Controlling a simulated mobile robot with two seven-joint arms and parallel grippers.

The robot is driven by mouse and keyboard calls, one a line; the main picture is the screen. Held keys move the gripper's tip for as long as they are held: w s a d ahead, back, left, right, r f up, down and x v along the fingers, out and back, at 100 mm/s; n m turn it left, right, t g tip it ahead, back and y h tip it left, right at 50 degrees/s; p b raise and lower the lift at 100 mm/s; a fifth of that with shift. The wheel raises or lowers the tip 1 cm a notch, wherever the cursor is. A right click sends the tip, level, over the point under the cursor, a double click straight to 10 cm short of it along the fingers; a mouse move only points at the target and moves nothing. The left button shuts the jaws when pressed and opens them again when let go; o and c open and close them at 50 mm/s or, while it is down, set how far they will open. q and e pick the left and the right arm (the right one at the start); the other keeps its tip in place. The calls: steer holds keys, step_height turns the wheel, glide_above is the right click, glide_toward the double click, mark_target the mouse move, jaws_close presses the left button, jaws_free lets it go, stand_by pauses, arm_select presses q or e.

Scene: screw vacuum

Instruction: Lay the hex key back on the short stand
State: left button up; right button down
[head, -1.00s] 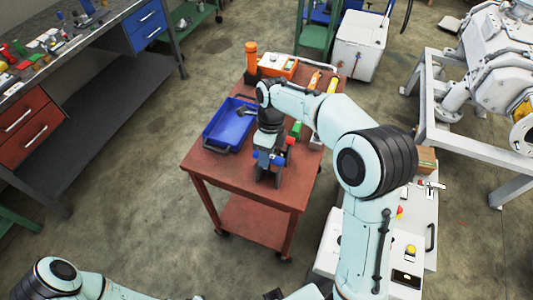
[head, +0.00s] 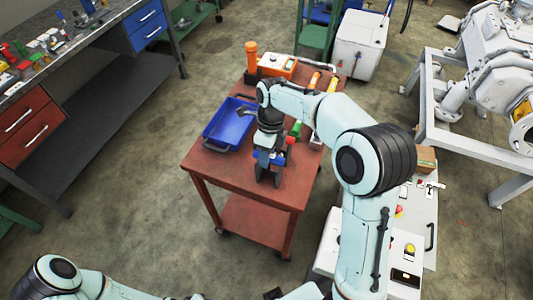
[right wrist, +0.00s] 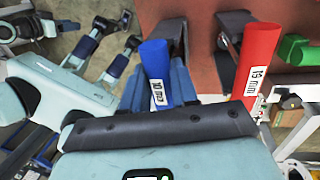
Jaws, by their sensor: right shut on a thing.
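The blue hex key handle, marked 10 mm (right wrist: 155,62), stands between the fingers of my right gripper (right wrist: 158,92) in the right wrist view. The gripper is shut on it. In the head view my right gripper (head: 268,158) is low over the front part of the red cart, at a dark grey stand (head: 268,176). Two dark grey uprights (right wrist: 179,28) show just beyond the handle in the right wrist view. I cannot tell whether the key touches the stand, as the gripper hides its lower part. My left gripper is out of view.
A red handle marked 15 mm (right wrist: 257,62) and a green one (right wrist: 297,50) are close on the right. The red cart (head: 225,172) carries a blue tray (head: 226,137) to the left and an orange case (head: 277,66) behind. The cart's front left corner is clear.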

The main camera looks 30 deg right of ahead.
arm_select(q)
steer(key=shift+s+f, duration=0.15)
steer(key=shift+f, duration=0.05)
arm_select(e)
steer(key=shift+f, duration=0.6)
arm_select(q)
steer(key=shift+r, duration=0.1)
arm_select(e)
steer(key=shift+f, duration=0.2)
jaws_free()
stand_by(0.5)
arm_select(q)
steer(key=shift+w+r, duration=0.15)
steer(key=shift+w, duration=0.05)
arm_select(e)
steer(key=shift+r, duration=0.25)
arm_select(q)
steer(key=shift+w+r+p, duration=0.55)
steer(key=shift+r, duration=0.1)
arm_select(e)
steer(key=shift+r, duration=0.8)
